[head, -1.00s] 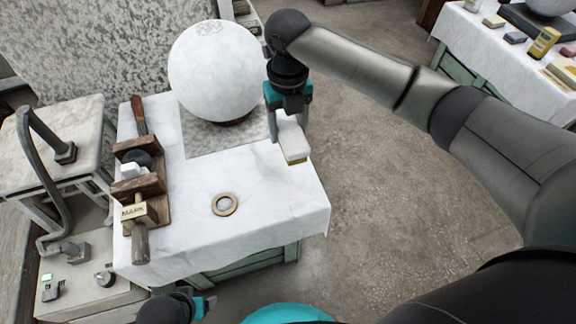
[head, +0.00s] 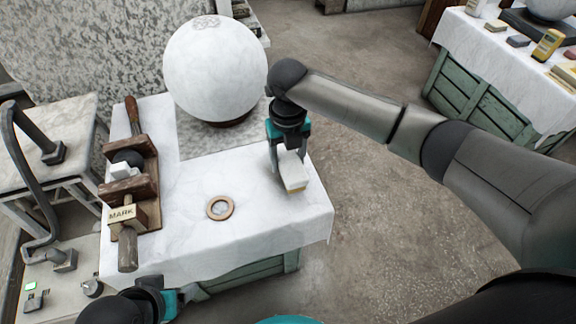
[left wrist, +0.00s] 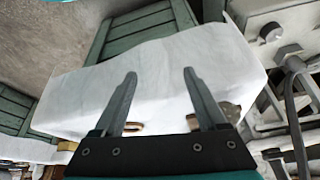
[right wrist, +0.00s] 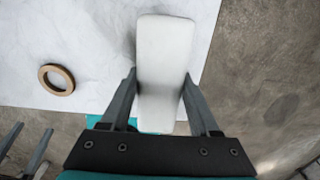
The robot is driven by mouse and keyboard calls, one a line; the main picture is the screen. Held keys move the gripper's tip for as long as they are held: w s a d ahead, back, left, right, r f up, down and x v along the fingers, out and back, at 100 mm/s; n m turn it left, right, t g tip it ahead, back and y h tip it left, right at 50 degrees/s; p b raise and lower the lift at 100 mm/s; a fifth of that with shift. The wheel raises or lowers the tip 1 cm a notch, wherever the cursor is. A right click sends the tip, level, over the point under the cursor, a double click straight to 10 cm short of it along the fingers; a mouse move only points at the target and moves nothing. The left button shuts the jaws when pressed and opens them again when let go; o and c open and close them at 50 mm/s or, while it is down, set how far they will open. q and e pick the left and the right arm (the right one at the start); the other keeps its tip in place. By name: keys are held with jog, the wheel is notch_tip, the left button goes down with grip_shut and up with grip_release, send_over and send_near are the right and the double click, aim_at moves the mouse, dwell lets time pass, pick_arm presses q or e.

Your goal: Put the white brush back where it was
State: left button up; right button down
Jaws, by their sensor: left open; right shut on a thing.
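The white brush (head: 291,171) has a white body and a tan lower edge. My right gripper (head: 285,158) is shut on it at the right side of the white-covered table (head: 255,225). In the right wrist view the brush (right wrist: 165,70) lies between the two fingers, over the cloth near the table edge. I cannot tell whether its underside touches the cloth. My left gripper (left wrist: 160,95) is open and empty in the left wrist view, in front of the table's near side. In the head view the left gripper's fingers are mostly hidden at the bottom left.
A large white sphere (head: 215,70) stands at the back of the table. A tan ring (head: 220,208) lies mid-table. A wooden rack (head: 135,185) with tools and a MARK label stands on the left. The cloth between ring and brush is clear. Another table (head: 480,60) is at upper right.

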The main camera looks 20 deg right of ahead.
pick_arm(q)
jog(key=shift+s+r+b, duration=0.15)
jog(key=shift+r+b, duration=0.2)
jog(key=shift+r, duration=0.7)
pick_arm(e)
jog(key=shift+f, duration=1)
jog(key=shift+f, duration=0.15)
jog(key=shift+c, duration=0.6)
grip_release()
